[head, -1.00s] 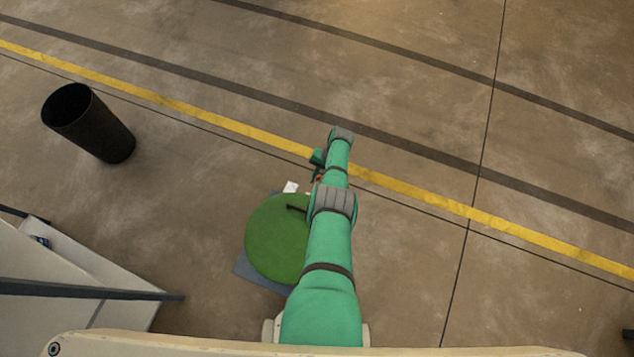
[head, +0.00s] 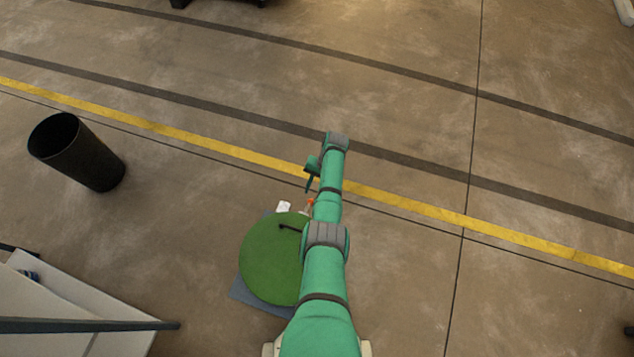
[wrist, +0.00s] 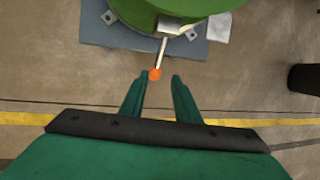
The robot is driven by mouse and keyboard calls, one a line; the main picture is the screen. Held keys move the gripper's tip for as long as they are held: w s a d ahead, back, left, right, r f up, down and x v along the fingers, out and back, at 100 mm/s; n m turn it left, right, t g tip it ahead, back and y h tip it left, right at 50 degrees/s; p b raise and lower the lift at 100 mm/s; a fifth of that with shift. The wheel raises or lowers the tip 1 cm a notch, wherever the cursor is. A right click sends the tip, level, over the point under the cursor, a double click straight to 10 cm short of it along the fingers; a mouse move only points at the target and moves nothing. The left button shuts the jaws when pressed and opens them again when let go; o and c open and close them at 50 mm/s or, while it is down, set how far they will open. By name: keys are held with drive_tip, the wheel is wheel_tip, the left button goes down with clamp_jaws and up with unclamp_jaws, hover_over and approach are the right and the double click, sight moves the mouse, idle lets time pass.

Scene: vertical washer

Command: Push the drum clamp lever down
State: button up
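The round green drum (head: 272,258) stands on a grey base plate left of my arm in the head view. In the wrist view the drum (wrist: 190,6) is at the top. The clamp lever (wrist: 161,52) is a thin pale rod ending in an orange knob (wrist: 155,74), pointing from the drum's edge toward my gripper. In the head view the orange knob (head: 310,202) shows beside my arm. My gripper (wrist: 158,80) is open, its two green fingers apart. The knob appears between the fingertips in the picture; whether it touches either finger I cannot tell.
A black bin (head: 78,152) stands on the floor at left. A pale cabinet (head: 70,312) with a dark rail is at lower left. A white box (head: 284,207) sits at the drum's far edge.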

drive_tip(key=shift+v, duration=2.15)
